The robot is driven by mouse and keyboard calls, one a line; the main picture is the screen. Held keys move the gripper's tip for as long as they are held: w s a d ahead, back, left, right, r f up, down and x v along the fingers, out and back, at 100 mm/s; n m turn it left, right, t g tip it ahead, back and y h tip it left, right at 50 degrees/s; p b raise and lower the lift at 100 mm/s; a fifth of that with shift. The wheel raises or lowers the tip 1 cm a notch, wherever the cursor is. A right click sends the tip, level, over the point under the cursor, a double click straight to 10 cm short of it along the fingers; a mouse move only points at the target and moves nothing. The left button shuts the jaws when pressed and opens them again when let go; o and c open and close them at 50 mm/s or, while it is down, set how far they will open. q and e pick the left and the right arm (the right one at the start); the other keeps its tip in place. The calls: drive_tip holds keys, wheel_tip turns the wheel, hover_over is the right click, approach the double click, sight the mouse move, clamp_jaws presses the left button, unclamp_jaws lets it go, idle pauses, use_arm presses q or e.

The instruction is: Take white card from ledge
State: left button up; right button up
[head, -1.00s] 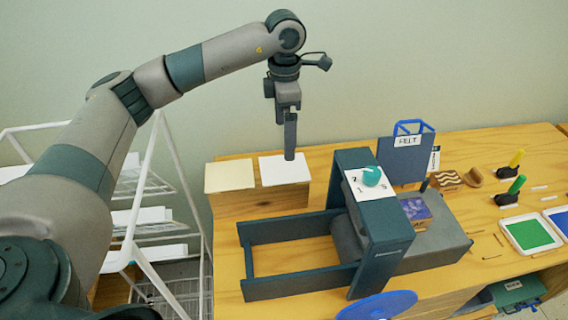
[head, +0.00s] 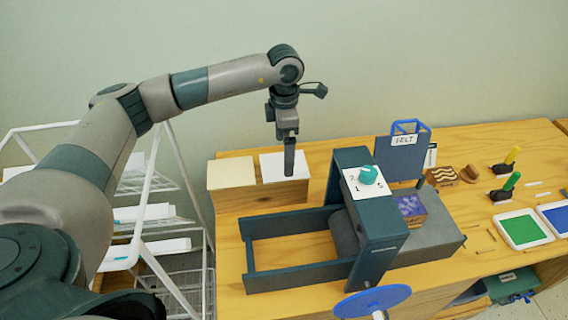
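The white card (head: 272,167) lies flat on the wooden ledge (head: 262,194), to the right of a cream card (head: 231,173). My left gripper (head: 289,174) points straight down over the right part of the white card, with its tip at or just above the card. The fingers show edge-on as one narrow dark bar, so I cannot tell whether they are open or shut. My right gripper is not in view.
A dark press (head: 372,224) with a blue wheel (head: 372,302) stands in front of and right of the ledge. A white wire rack (head: 150,200) stands at the left. Green (head: 523,230) and blue ink pads lie at the right.

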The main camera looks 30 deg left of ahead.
sight(272, 164)
use_arm(q)
drive_tip(key=shift+a+f+p, duration=0.1)
drive_tip(key=shift+f+p, duration=0.55)
drive_tip(key=shift+p, duration=0.05)
wheel_tip(272, 164, down, 2)
drive_tip(key=shift+p, duration=0.45)
drive_tip(key=shift+w+f, duration=0.1)
drive_tip(key=shift+f, duration=0.25)
drive_tip(key=shift+c, duration=0.3)
drive_tip(key=c, duration=0.9)
